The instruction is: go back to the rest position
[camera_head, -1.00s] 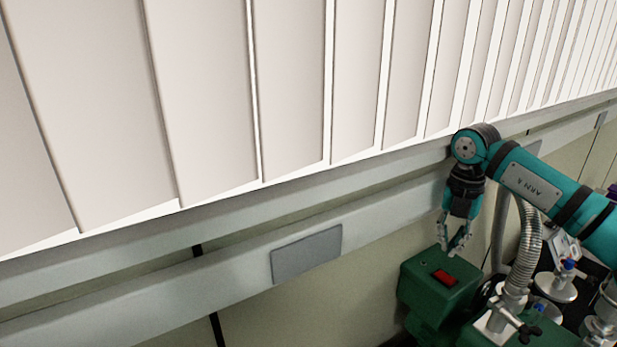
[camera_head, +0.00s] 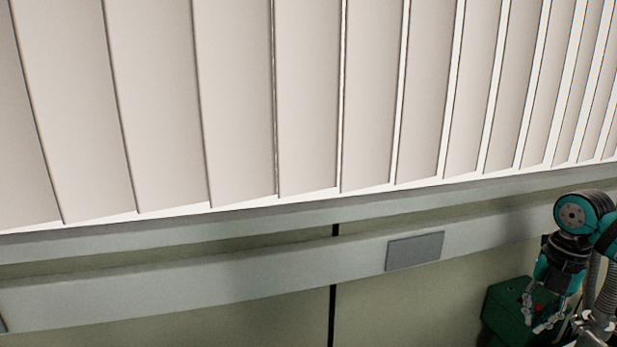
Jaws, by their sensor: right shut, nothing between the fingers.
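My right gripper (camera_head: 541,325) hangs at the lower right of the head view, fingers pointing down. It is shut with nothing between the fingers. It shows in front of a green box (camera_head: 503,308) with a small red switch, which it partly covers. My teal right arm runs out of the picture at the right edge. My left gripper is not in view.
White vertical blinds (camera_head: 240,100) fill the upper part of the view. Below them a grey wall rail (camera_head: 200,282) with a grey plate (camera_head: 414,251) runs across. A ribbed metal hose (camera_head: 606,290) stands at the right edge, partly cut off.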

